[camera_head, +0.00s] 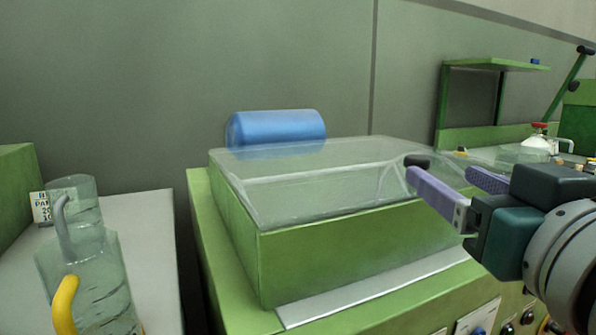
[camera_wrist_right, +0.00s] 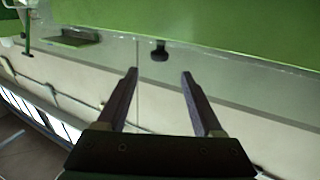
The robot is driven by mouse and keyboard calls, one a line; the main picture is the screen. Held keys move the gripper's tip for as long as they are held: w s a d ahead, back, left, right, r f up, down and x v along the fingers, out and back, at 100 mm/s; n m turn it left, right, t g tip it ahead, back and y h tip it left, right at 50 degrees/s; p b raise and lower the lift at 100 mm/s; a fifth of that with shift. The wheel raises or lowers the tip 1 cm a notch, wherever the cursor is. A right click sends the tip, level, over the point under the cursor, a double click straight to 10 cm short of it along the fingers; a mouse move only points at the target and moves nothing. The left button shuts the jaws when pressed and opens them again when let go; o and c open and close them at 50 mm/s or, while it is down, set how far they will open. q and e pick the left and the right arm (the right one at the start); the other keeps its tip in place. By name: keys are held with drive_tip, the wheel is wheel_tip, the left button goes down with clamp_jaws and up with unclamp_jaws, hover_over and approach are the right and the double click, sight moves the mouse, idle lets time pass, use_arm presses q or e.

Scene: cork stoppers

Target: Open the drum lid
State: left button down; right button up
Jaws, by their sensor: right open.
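The clear, see-through lid (camera_head: 310,185) lies closed over a green box-shaped housing (camera_head: 350,245) in the head view. A small dark knob (camera_head: 417,160) sits at the lid's right side; it also shows in the right wrist view (camera_wrist_right: 160,51). My right gripper (camera_head: 445,178) is open and empty at the lid's right end, with purple fingers. In the wrist view, the knob appears ahead of the gap between the fingertips (camera_wrist_right: 159,75), apart from them. My left gripper is not in view.
A blue cylinder (camera_head: 277,130) lies at the back of the housing. Glass jugs (camera_head: 85,265) stand on the pale left counter (camera_head: 153,230). A green shelf (camera_head: 495,65) and a white, red-topped container (camera_head: 538,143) are at the back right. A wall rises behind.

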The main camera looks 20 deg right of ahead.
sight(417, 157)
drive_tip(key=x, duration=0.9)
clamp_jaws()
idle(0.4)
idle(0.9)
